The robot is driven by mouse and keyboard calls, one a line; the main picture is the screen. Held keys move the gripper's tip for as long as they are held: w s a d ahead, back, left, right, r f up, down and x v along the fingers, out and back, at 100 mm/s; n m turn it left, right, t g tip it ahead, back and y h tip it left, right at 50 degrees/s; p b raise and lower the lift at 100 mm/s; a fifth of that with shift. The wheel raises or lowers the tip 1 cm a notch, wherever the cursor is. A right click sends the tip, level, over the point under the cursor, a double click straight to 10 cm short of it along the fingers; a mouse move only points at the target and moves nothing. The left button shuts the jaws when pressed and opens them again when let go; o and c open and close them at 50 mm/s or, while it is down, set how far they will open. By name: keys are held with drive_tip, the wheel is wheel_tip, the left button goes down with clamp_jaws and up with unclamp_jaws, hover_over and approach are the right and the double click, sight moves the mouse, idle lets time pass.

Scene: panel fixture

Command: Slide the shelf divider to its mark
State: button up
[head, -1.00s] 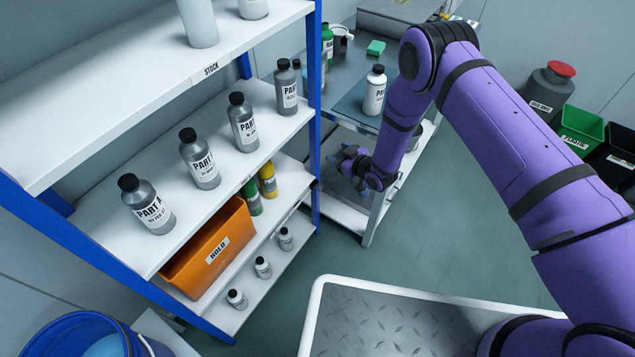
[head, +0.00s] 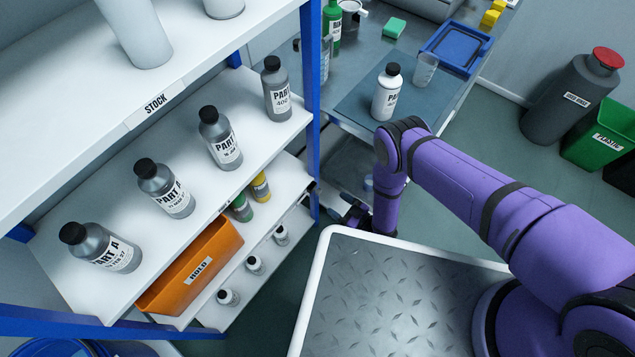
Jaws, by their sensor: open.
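I cannot make out a shelf divider or its mark in the head view. The white shelf unit (head: 110,215) with blue posts stands at the left. Its middle shelf holds a row of grey bottles with black caps, such as the front one (head: 100,248) and the rear one (head: 277,90). My gripper (head: 353,214) is small, dark and partly hidden at the end of my purple arm. It is low, right of the shelf's blue post and below the bench top, apart from the bottles. Its jaws are open, with nothing seen between them.
An orange HOLD bin (head: 190,268) and small bottles sit on the lower shelves. A metal bench (head: 345,70) bears a white bottle (head: 387,92), a beaker (head: 425,70) and a blue tray (head: 455,50). Waste bins (head: 600,135) stand right. Floor (head: 500,140) between is clear.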

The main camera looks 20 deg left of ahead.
sight(320, 192)
drive_tip(key=x, duration=1)
drive_tip(key=shift+r, duration=0.1)
